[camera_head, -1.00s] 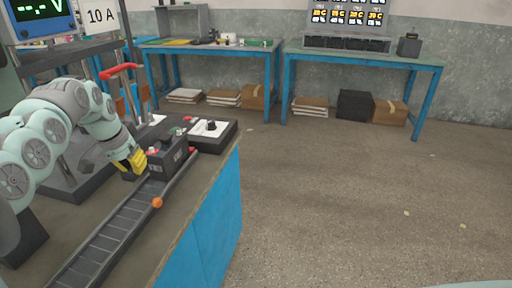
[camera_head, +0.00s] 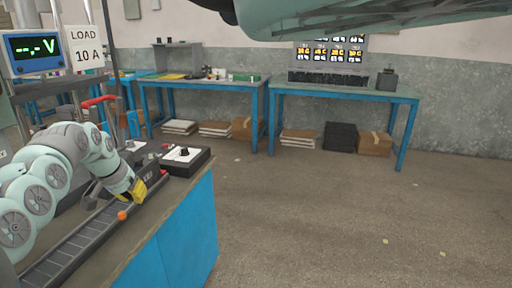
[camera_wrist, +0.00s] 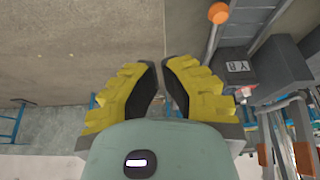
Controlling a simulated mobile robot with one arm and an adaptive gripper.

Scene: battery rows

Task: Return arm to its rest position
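My arm comes in from the left edge of the head view and is bent over the workbench. Its yellow-fingered gripper (camera_head: 139,191) is in front of a dark battery block (camera_head: 152,174) and hides part of it. In the wrist view, which is upside down, my gripper (camera_wrist: 160,74) has its two yellow fingers with dark pads close together, with a narrow empty gap between them. The battery (camera_wrist: 262,76), with a white label, is to the right of the fingers and apart from them.
A roller track (camera_head: 75,247) with an orange ball (camera_head: 123,215) at its edge runs along the bench (camera_head: 180,225). A black-based unit (camera_head: 187,160) and a red lever (camera_head: 98,101) stand farther back. Blue tables (camera_head: 345,90) line the wall. The floor (camera_head: 330,220) at right is clear.

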